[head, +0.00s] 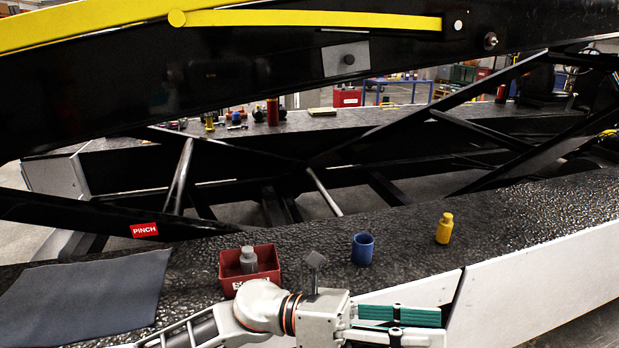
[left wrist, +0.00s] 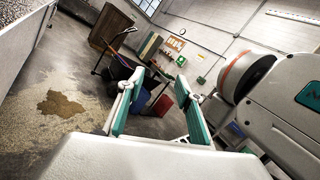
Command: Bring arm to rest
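My left arm (head: 265,308) comes in low from the left in the head view, in front of the loader's near ledge. My left gripper (head: 436,326) points right along the ledge's white side. In the left wrist view its two teal-padded fingers (left wrist: 157,90) stand apart with nothing held between them. My right gripper is not in view.
The black ledge (head: 400,221) carries a grey mat (head: 85,292), a red bin (head: 232,280) with a grey bottle (head: 248,260), a blue cup (head: 362,249) and a yellow bottle (head: 445,229). Black loader struts rise behind. A brown floor stain (left wrist: 62,104) shows in the left wrist view.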

